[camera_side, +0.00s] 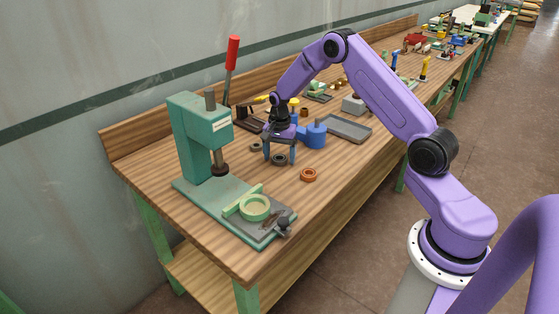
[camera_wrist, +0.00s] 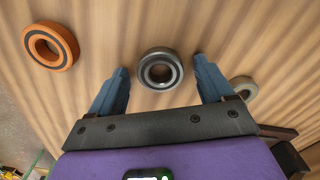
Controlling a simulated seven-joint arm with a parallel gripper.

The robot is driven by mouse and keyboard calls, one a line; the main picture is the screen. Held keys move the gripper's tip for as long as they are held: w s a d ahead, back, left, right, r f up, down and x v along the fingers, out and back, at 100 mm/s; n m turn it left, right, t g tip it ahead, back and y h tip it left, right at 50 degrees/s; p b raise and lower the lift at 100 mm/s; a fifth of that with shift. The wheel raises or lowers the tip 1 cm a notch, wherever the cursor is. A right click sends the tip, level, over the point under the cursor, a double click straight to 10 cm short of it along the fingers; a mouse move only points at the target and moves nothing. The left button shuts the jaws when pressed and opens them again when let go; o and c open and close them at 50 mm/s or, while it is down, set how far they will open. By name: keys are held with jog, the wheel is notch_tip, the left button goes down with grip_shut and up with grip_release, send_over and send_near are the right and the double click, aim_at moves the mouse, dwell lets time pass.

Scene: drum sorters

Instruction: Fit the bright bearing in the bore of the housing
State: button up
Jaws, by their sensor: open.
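A shiny grey steel bearing (camera_wrist: 160,69) lies flat on the wooden bench; in the side view it is a small dark ring (camera_side: 279,160). My gripper (camera_wrist: 160,63) is open above the bench, pointing down, with one blue finger on each side of this bearing and visible gaps between. In the side view my gripper (camera_side: 280,161) is at mid-bench. The housing (camera_side: 255,207), a pale green ring with an open bore, sits on the base plate of the green press against a pale green bar. Its bore looks empty.
An orange bearing (camera_wrist: 51,46) (camera_side: 308,175) and a duller grey bearing (camera_wrist: 243,88) (camera_side: 256,147) lie nearby on either side. The green press (camera_side: 197,135) with its red lever stands left. A blue cylindrical object (camera_side: 316,135) and a grey tray (camera_side: 347,128) are behind.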

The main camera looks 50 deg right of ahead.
jog(key=c, duration=1.3)
jog(key=shift+r, duration=0.1)
jog(key=shift+r, duration=0.55)
jog(key=s+a+r, duration=0.4)
jog(key=s+r, duration=0.8)
jog(key=s, duration=0.1)
jog(key=shift+w+a+f+n, duration=0.2)
jog(key=shift+a+n, duration=0.75)
jog(key=shift+a, duration=2.3)
jog(key=shift+w+a+f+n, duration=0.25)
jog(key=shift+a+n, duration=0.75)
jog(key=shift+a, duration=2.2)
jog(key=shift+w+a+f+n, duration=0.1)
jog(key=shift+w+a+n, duration=0.55)
jog(key=shift+a, duration=2.6)
jog(key=shift+s+n, duration=0.3)
